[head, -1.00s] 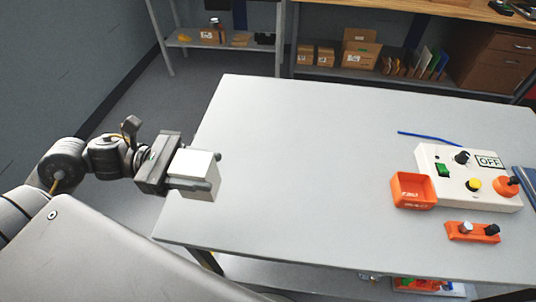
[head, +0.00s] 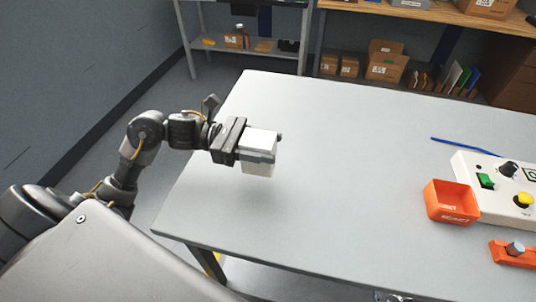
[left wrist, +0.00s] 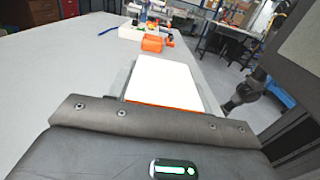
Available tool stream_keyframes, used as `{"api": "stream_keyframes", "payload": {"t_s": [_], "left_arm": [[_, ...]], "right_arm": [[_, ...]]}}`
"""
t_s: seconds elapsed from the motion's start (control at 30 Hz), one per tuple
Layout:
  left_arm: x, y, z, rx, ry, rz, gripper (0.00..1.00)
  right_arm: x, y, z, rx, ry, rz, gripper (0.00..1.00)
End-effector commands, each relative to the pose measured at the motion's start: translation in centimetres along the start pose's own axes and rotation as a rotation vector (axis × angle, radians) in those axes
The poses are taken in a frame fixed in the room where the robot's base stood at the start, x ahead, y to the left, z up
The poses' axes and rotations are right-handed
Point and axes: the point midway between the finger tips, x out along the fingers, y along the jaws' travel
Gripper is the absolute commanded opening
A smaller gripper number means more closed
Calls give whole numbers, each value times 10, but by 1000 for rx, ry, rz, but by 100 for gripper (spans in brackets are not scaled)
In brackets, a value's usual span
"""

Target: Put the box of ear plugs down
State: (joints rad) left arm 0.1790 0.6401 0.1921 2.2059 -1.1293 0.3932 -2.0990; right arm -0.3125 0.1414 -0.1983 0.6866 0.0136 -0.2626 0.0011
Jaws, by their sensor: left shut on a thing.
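The box of ear plugs (head: 260,142) is a small white box in the jaws of my left gripper (head: 262,155). In the head view it is over the left part of the grey table (head: 340,190); I cannot tell whether its underside touches the top. The left wrist view shows the box's white face (left wrist: 165,80) with an orange edge nearest the gripper. My left gripper is shut on it. My right gripper is not in view.
An orange bin (head: 451,201) and a white control box (head: 500,185) with buttons stand on the table's right side. A blue strip (head: 465,141) lies behind them. An orange block (head: 513,253) is near the front right. The table's middle is clear.

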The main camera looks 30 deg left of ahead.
Motion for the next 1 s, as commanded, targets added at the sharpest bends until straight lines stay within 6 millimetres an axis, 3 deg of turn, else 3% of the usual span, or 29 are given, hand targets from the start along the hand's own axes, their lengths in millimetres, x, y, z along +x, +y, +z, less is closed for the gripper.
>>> {"api": "stream_keyframes", "payload": {"t_s": [0.17,0.47,0.93,0.97,1.0], "left_arm": [[1,3,-3,1,-1,0,26],[3,5,-36,-1,-1,0,26],[3,5,-42,2,0,0,26],[3,5,-42,2,0,0,51],[3,5,-41,2,0,0,56]], "right_arm": [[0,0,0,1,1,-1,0],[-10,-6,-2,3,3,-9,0],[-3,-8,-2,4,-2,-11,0],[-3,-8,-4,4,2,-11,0],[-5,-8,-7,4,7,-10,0]]}}
